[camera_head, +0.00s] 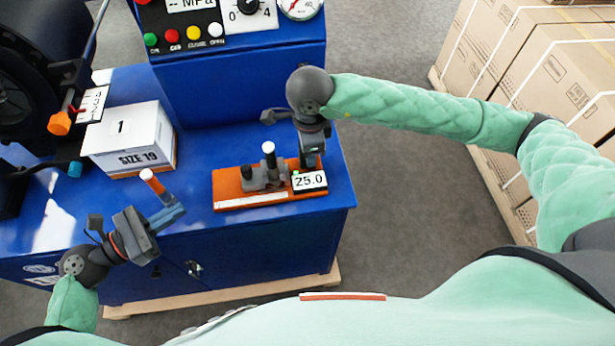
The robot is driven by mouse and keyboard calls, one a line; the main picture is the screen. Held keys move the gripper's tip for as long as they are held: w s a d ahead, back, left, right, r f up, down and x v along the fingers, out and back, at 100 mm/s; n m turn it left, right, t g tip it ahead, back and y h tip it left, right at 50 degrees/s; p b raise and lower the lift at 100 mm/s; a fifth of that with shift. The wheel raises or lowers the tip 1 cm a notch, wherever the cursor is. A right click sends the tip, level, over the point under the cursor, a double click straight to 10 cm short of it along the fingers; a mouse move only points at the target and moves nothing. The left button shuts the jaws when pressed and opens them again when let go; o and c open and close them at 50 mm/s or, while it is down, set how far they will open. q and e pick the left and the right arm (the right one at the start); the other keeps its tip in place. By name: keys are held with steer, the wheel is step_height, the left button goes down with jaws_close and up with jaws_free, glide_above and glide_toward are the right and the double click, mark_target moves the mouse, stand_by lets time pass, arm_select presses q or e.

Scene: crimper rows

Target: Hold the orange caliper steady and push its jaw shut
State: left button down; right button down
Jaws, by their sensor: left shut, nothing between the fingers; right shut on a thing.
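The orange caliper (228,186) lies on the blue bench top near its front edge. It has a grey sliding part with an upright white-topped post (268,150), a shorter dark knob (246,172) and a display (309,181) reading 25.0. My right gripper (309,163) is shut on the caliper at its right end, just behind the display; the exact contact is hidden. My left gripper (167,216) is shut and empty, at the front edge of the bench, left of the caliper and apart from it.
A white box marked SIZE 19 (130,140) stands at the left. A small orange-and-white-tipped rod (152,182) is beside my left gripper. A blue control panel (235,75) stands behind. Dark machinery (35,75) is at far left. Cartons (555,60) stand at right.

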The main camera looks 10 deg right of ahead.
stand_by(0.3)
steer(key=c, duration=1)
jaws_free()
steer(key=shift+c, duration=0.2)
step_height(320, 180, up, 12)
arm_select(q)
steer(key=shift+s, duration=0.1)
arm_select(e)
steer(key=shift+s+f, duration=0.1)
